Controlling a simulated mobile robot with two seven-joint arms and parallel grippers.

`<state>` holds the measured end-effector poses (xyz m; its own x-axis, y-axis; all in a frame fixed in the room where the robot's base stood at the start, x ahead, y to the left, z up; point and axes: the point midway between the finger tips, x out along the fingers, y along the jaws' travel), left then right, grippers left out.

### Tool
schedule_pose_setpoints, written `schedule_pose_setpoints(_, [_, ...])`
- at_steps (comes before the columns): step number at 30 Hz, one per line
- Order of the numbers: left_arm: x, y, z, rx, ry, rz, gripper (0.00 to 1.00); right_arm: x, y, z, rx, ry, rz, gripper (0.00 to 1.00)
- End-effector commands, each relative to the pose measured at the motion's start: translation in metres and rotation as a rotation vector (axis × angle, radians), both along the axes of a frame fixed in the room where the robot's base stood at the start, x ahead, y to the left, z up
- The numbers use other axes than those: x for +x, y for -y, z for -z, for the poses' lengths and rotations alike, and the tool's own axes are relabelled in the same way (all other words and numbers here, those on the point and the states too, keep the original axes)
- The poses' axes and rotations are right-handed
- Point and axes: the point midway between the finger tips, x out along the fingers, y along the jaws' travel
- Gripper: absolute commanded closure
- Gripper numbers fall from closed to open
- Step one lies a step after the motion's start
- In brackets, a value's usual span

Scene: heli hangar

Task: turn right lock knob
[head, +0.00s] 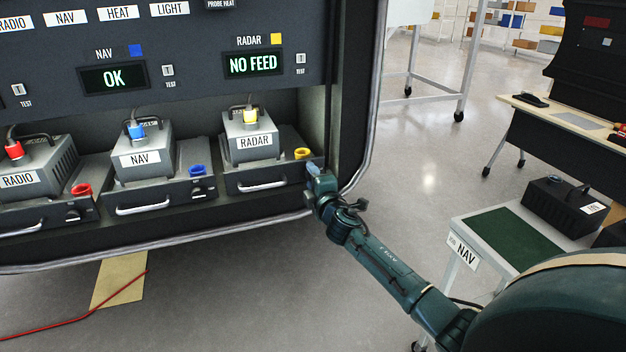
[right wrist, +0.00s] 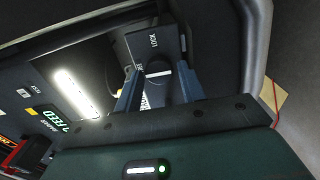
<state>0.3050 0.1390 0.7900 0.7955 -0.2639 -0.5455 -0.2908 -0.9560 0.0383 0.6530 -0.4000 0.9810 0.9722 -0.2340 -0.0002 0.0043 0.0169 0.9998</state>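The radar unit (head: 249,134) sits on its tray (head: 250,182) at the right end of the bay. My right gripper (head: 313,172) is at the right end of that tray's front and hides the lock knob in the head view. In the right wrist view, the LOCK label (right wrist: 153,41) lies just beyond my right gripper (right wrist: 159,75). Its two fingers are apart, and the dark knob (right wrist: 158,68) shows between their tips. I cannot tell whether they touch it. My left gripper is not in view.
The nav unit (head: 140,160) and radio unit (head: 35,172) sit on trays to the left. The radar display (head: 253,63) reads NO FEED. The bay's rounded right edge (head: 362,150) is close to my gripper. A cart (head: 500,240) labelled NAV stands at right.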

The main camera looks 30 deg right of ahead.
Motion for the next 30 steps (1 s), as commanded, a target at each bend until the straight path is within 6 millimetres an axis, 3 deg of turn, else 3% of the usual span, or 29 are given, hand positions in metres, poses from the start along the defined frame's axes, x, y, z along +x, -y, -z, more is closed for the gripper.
schedule_pose_setpoints(4, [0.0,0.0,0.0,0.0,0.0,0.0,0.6,0.0,0.0,0.0,0.001,0.0,0.0,0.49])
schedule_pose_setpoints(14, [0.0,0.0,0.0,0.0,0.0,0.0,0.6,-0.005,-0.001,0.0,0.002,0.0,0.0,0.49])
schedule_pose_setpoints(20, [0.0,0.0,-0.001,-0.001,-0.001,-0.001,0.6,-0.034,-0.009,0.001,-0.001,-0.001,-0.002,0.49])
schedule_pose_setpoints(30, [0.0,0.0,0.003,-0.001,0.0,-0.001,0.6,-0.103,-0.025,0.002,0.001,-0.002,-0.002,0.49])
